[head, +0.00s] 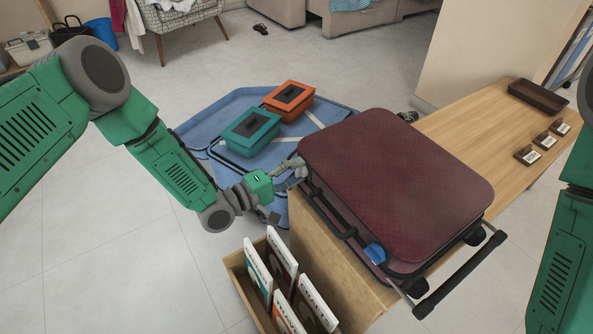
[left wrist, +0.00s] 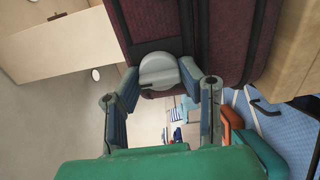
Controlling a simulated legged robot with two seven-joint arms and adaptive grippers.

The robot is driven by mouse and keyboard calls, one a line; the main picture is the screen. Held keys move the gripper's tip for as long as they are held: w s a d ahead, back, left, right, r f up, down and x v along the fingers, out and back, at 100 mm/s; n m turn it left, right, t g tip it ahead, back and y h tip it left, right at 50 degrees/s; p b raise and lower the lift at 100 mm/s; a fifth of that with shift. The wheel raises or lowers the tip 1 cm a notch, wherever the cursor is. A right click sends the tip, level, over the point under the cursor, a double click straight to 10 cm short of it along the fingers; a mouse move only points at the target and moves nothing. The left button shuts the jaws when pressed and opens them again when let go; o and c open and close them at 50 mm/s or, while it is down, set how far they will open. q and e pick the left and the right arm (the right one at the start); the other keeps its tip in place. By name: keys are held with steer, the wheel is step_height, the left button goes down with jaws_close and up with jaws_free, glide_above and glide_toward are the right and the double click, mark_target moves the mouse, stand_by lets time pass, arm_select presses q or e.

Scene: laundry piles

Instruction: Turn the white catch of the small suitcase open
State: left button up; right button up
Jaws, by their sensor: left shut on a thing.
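The small maroon suitcase (head: 395,185) lies flat and closed on a wooden table, its handle side facing left. My left gripper (head: 291,171) is at the suitcase's far left corner. In the left wrist view, the round white catch (left wrist: 158,70) sits on the edge of the suitcase (left wrist: 232,35). The fingers of my left gripper (left wrist: 160,82) are on either side of the catch and shut on it. In the head view the catch is mostly hidden by the fingers. My right arm shows at the right edge, but its gripper is out of view.
The wooden table (head: 470,128) holds a brown tray (head: 538,96) and small dark boxes at the right. A wooden box of upright cards (head: 237,280) stands at the front left. Teal (head: 251,133) and orange (head: 289,97) cases lie on a blue surface (head: 205,125) behind my gripper.

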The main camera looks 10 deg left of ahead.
arm_select(q)
steer(key=shift+w+a, duration=0.2)
steer(key=shift+a, duration=0.1)
steer(key=o, duration=1.1)
steer(key=shift+f, duration=0.1)
steer(key=shift+o, duration=0.2)
steer(key=shift+s, duration=0.15)
steer(key=v, duration=1.1)
steer(key=shift+s+a, duration=0.25)
steer(key=shift+a, duration=0.05)
